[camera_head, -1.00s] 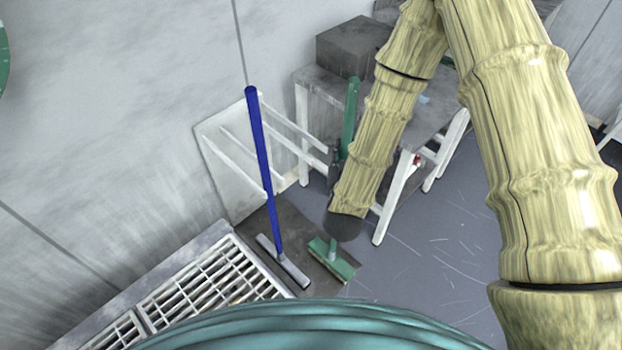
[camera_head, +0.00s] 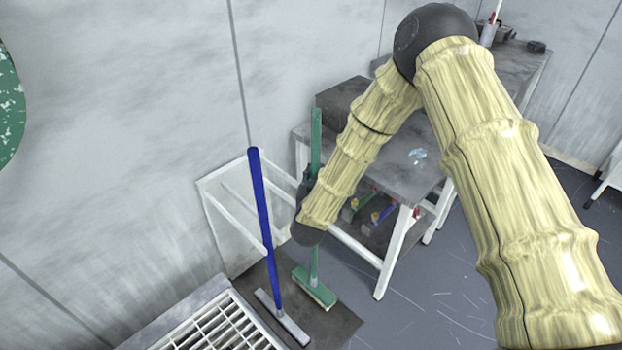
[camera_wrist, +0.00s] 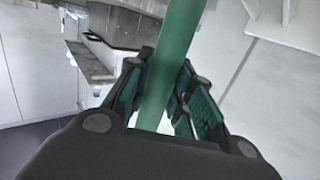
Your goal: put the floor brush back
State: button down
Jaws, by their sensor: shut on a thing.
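The floor brush (camera_head: 316,292) has a green handle and a green head with pale bristles. In the head view it stands nearly upright, its head at or just above the dark mat (camera_head: 345,322); I cannot tell whether it touches. My gripper (camera_head: 306,182) is shut on the middle of the handle, largely hidden behind my arm. In the wrist view the green handle (camera_wrist: 173,55) runs between the two fingers of my gripper (camera_wrist: 163,95). A white wall rack (camera_head: 222,207) with bars is left of the brush.
A blue-handled squeegee (camera_head: 263,205) stands left of the brush, close to it. A grey table (camera_head: 415,160) with white legs is behind and right, with items on a lower shelf. A floor grate (camera_head: 225,325) lies at front left. Open floor is at right.

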jog(key=shift+w+a+f+p, duration=0.1)
jog(key=shift+w+a+f, duration=0.1)
jog(key=shift+w+f, duration=0.25)
jog(key=shift+w+a+f+p, duration=0.1)
jog(key=shift+w+a+f, duration=0.15)
jog(key=shift+f, duration=0.4)
jog(key=shift+w+a+f+p, duration=0.15)
jog(key=shift+w+f, duration=0.2)
jog(key=shift+f, duration=0.35)
jog(key=c, duration=1.3)
grip_release()
jog(key=shift+o, duration=0.2)
jog(key=s+a+r+b, duration=0.1)
jog(key=s, duration=1.1)
jog(key=shift+r, duration=0.25)
jog(key=shift+f, duration=0.1)
